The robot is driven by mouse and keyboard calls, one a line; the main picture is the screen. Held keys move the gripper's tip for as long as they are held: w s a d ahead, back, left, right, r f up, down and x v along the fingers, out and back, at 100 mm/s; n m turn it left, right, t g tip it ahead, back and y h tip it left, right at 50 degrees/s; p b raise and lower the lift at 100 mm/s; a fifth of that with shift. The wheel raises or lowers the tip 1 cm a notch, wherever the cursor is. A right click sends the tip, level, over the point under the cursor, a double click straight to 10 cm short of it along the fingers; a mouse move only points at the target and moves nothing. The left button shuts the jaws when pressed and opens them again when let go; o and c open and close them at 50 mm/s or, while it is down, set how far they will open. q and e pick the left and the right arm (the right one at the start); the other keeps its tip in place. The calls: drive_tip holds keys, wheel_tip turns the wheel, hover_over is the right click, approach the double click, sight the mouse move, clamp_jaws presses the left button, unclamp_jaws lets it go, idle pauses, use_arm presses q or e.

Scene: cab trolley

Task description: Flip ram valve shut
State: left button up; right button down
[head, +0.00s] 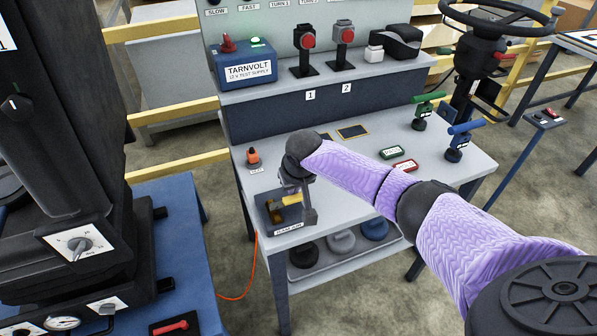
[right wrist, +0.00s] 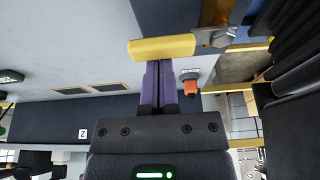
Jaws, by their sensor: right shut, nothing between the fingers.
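My right gripper (head: 297,196) is over the front left of the grey bench, partly hidden by its own wrist. In the right wrist view, its purple fingers (right wrist: 158,68) are shut and empty, with their tips at a yellow handle (right wrist: 160,47); I cannot tell whether they touch. The handle joins a grey metal part and also shows in the head view (head: 292,199), above a dark labelled plate. A green-lever valve (head: 430,98) and a blue-lever valve (head: 466,128) stand at the bench's right. My left gripper is out of view.
An orange-topped part (head: 253,157) sits near my gripper. A black machine with a dial (head: 80,242) and a red lever (head: 174,326) are at left.

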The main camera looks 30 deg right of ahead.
drive_tip(key=shift+s+f, duration=0.1)
drive_tip(key=shift+f, duration=0.1)
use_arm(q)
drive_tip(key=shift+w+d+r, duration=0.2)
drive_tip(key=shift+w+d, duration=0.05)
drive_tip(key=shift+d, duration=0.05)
use_arm(e)
drive_tip(key=shift+s+f, duration=0.1)
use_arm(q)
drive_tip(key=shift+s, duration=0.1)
